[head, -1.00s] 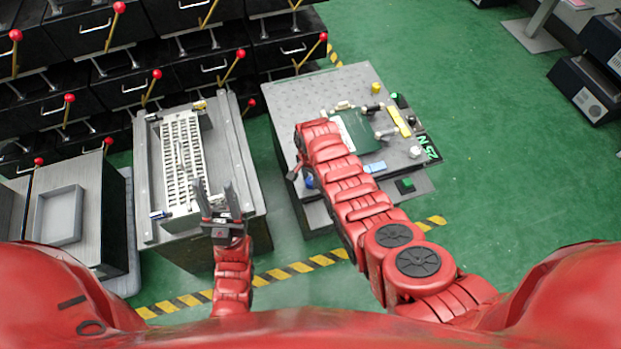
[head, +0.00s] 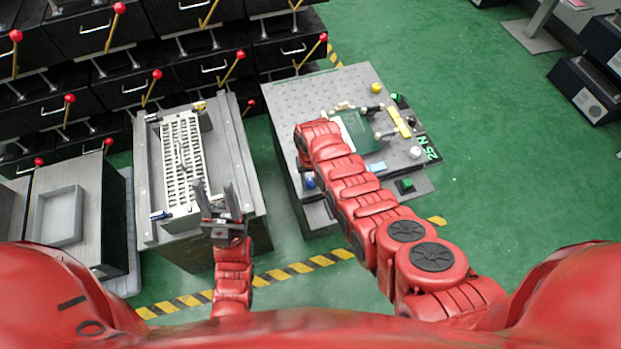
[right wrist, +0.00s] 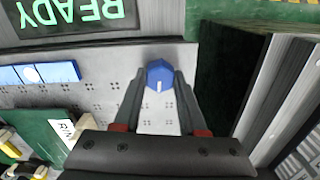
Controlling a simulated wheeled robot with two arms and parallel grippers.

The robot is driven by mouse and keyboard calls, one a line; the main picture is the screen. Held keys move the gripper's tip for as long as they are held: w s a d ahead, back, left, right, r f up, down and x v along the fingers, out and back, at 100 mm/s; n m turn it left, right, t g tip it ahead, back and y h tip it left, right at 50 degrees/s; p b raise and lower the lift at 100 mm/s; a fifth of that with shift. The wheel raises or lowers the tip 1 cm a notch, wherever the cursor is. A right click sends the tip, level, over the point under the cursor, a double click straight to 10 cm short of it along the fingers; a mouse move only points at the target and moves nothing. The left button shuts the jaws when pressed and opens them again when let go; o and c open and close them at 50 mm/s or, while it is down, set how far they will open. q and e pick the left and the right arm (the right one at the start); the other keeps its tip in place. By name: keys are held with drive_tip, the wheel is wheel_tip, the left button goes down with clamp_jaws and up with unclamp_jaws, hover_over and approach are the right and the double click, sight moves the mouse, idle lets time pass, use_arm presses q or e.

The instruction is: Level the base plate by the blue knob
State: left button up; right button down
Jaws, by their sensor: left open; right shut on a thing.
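The blue knob (head: 310,182) is at the near left corner of the grey, hole-dotted base plate (head: 315,95) on the right-hand stand. In the right wrist view the blue knob (right wrist: 160,72) is six-sided with a white mark on top. My right gripper (right wrist: 160,82) is shut on it, one finger on each side. A blue level strip (right wrist: 35,75) with a round white window lies on the plate. My left gripper (head: 222,200) is open and empty, over the near end of the left stand.
A green plate (head: 362,133), a yellow bar (head: 400,122) and small posts sit on the right stand. A display (head: 430,149) reads "25 N", and a panel (right wrist: 70,12) reads "READY". The left stand (head: 235,150) carries a white slotted rack (head: 182,160). Black drawers with red-knobbed levers stand behind.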

drive_tip(key=shift+n, duration=1.6)
drive_tip(key=shift+c, duration=2.3)
unclamp_jaws()
